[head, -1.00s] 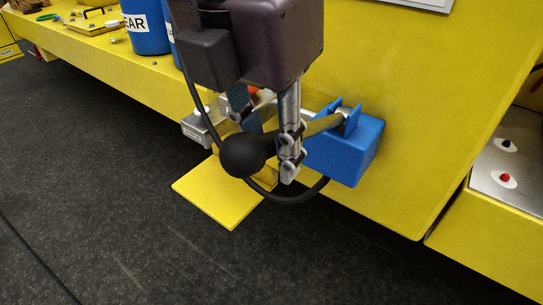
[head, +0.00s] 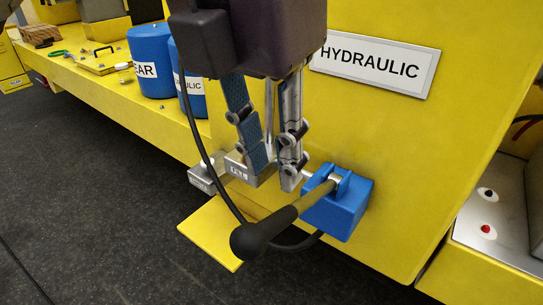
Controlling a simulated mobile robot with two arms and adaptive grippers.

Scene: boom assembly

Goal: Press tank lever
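The tank lever (head: 293,211) is an olive rod with a black ball knob (head: 250,241) at its near end. It slants down to the left from a blue block (head: 338,208) on the side of the yellow tank. My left gripper (head: 276,182) hangs just above the rod's middle, fingers pointing down. Its fingers stand apart with nothing seen between them. Whether a fingertip touches the rod I cannot tell. My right gripper is not in view.
A "HYDRAULIC" sign (head: 376,66) is on the yellow tank wall. A yellow plate (head: 213,232) and grey fittings (head: 203,180) sit behind the lever. Blue canisters (head: 150,62) stand on the yellow ledge. A panel with buttons (head: 488,230) is at right. The dark floor at left is clear.

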